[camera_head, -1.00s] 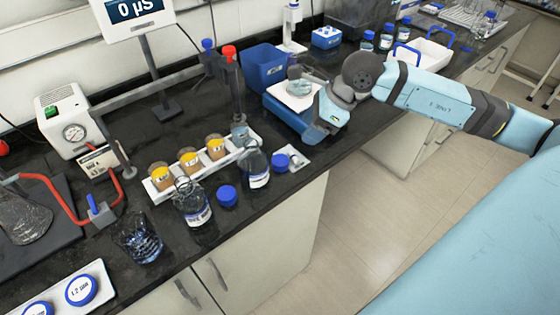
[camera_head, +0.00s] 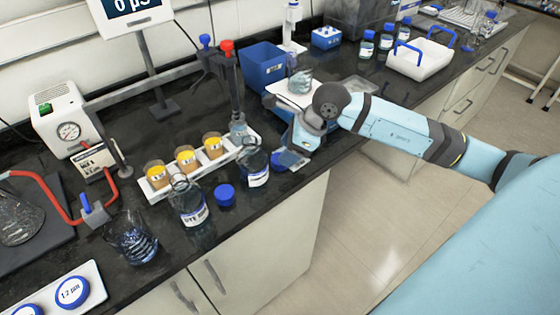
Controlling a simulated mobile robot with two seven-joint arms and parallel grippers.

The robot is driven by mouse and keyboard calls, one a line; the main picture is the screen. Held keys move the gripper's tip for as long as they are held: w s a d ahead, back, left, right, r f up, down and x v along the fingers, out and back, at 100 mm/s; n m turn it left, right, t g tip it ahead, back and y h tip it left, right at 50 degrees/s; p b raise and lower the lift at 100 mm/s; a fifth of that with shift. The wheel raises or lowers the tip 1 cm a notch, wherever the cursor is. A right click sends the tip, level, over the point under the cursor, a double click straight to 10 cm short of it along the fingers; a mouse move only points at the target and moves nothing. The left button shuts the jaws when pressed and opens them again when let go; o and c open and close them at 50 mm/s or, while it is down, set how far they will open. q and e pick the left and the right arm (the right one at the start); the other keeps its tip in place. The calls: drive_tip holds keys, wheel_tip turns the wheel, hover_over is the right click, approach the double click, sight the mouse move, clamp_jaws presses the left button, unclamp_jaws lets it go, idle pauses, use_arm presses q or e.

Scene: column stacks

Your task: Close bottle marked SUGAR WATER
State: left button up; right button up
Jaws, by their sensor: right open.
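Two open clear bottles stand near the counter's front edge. The left bottle (camera_head: 189,207) has a label that seems to read DYE. The right bottle (camera_head: 254,166) has a label too small to read, so I cannot confirm SUGAR WATER. A blue cap (camera_head: 225,195) lies between and in front of them. A second blue cap (camera_head: 282,159) lies right of the right bottle, partly hidden by my right gripper (camera_head: 289,150). The gripper is open and low over that cap; I cannot tell whether it touches it. My left gripper is out of view.
A white rack (camera_head: 150,191) with yellow-topped jars stands behind the bottles. A glass beaker (camera_head: 132,240) is at left. A blue bin (camera_head: 265,67) and a balance with a small beaker (camera_head: 300,81) stand behind my right gripper.

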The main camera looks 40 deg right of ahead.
drive_tip(key=x, duration=0.3)
drive_tip(key=shift+w+f+b, duration=0.1)
drive_tip(key=shift+f+b, duration=0.1)
drive_tip(key=shift+b, duration=0.2)
drive_tip(key=c, duration=0.5)
wheel_tip(320, 180, up, 20)
drive_tip(key=shift+p, duration=0.4)
